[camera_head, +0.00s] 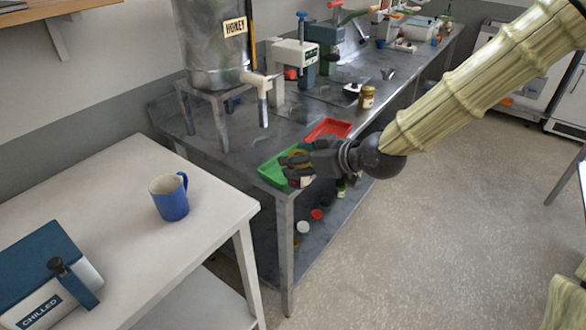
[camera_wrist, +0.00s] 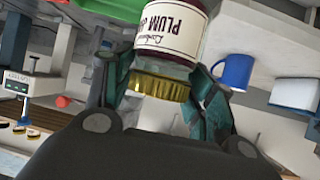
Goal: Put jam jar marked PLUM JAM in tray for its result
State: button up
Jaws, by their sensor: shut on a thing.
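The jam jar marked PLUM JAM (camera_wrist: 172,30) is held between the fingers of my gripper in the wrist view, with a gold lid (camera_wrist: 160,84) and a cream label. My gripper (camera_head: 296,168) is shut on the jar and is over or beside the green tray in the head view; the jar is mostly hidden there. The green tray (camera_head: 270,173) lies at the near end of the metal bench. The red tray (camera_head: 328,129) lies just behind it. I cannot tell whether the jar touches the green tray.
A steel tank labelled HONEY (camera_head: 208,50) stands on the bench behind the trays. Another jar (camera_head: 367,97) stands farther along the bench. A blue mug (camera_head: 170,196) and a CHILLED box (camera_head: 45,275) are on the white table at left. Several items sit on the lower shelf.

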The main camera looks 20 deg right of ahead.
jog(key=shift+w+d+f+p, duration=0.8)
jog(key=shift+w+d, duration=0.1)
jog(key=shift+w, duration=1.6)
jog(key=shift+w+d+f+p, duration=0.65)
jog(key=shift+w+d+f, duration=0.2)
jog(key=shift+w, duration=1.65)
jog(key=shift+w+d+f+p, duration=0.8)
jog(key=shift+w+d, duration=0.1)
jog(key=shift+w, duration=1.6)
jog(key=shift+f, duration=0.15)
jog(key=o, duration=1.4)
jog(key=shift+b+v, duration=0.75)
jog(key=shift+v, duration=5.35)
